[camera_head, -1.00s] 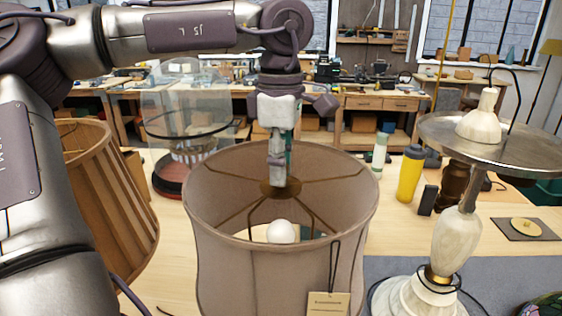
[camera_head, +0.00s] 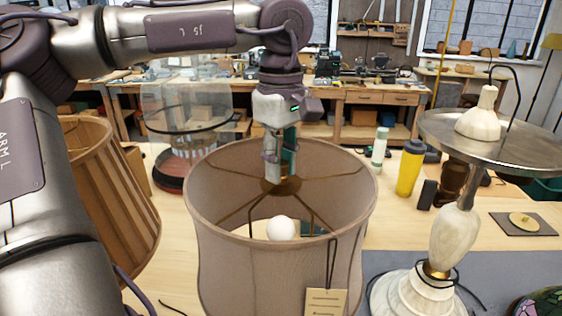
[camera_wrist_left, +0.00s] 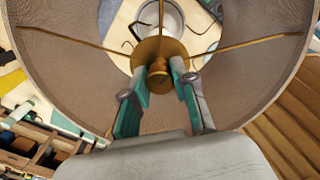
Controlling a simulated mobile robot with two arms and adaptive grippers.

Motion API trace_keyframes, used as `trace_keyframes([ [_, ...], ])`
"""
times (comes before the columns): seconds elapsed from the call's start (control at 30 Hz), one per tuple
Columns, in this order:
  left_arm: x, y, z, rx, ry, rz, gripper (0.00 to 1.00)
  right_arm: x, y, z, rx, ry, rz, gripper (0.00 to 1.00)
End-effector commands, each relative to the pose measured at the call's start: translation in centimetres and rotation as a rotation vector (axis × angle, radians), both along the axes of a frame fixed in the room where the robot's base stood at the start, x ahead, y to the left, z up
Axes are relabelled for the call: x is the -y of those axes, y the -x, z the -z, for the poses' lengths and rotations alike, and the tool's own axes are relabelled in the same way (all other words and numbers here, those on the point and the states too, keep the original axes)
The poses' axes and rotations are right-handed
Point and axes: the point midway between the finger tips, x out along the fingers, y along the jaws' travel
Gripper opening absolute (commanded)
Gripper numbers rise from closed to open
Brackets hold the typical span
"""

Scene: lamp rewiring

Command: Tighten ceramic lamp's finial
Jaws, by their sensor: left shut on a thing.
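The lamp's grey-brown drum shade (camera_head: 225,205) stands upright in the middle of the head view, with a white bulb (camera_head: 281,228) inside. Thin brass spokes meet at a round brass hub (camera_wrist_left: 160,52). The brass finial (camera_wrist_left: 158,80) is a small knob at the hub's centre; in the head view my fingers hide it. My left gripper (camera_head: 278,178) reaches down into the shade from above. In the left wrist view its two teal-lined fingers (camera_wrist_left: 160,84) are shut on the finial from both sides. The lamp's body is hidden behind the shade. My right gripper is not in view.
A pleated tan shade (camera_head: 115,185) stands close on the left. A marble-like lamp base (camera_head: 455,240) and a round metal-topped stand (camera_head: 490,145) are at right. A yellow bottle (camera_head: 410,168) and a pale green bottle (camera_head: 380,150) stand behind. A tag (camera_head: 325,302) hangs from the shade.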

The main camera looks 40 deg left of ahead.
Motion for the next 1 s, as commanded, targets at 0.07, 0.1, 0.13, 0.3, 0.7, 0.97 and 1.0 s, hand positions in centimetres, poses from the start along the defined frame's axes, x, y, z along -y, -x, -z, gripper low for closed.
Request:
trace_keyframes([
  [0.07,0.0,0.0,-0.1,0.003,0.0,0.001,0.0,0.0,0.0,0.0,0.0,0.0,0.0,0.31],
  [0.1,0.0,0.0,-0.1,0.003,0.0,0.001,0.0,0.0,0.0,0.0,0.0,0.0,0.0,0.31],
  [0.13,0.0,0.0,-0.1,0.003,0.0,0.0,0.0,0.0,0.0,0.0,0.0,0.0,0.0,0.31],
  [0.3,0.0,0.0,-0.1,0.003,0.0,0.0,0.3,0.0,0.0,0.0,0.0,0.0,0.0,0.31],
  [0.7,0.0,0.0,0.0,0.001,0.0,-0.001,0.52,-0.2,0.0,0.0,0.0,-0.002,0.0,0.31],
  [0.97,0.0,-0.1,-2.8,0.004,-0.001,-0.004,0.52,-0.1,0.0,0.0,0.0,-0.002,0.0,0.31],
  [1.0,0.0,-0.1,-3.6,0.005,-0.001,-0.004,0.52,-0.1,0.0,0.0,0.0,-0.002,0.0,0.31],
])
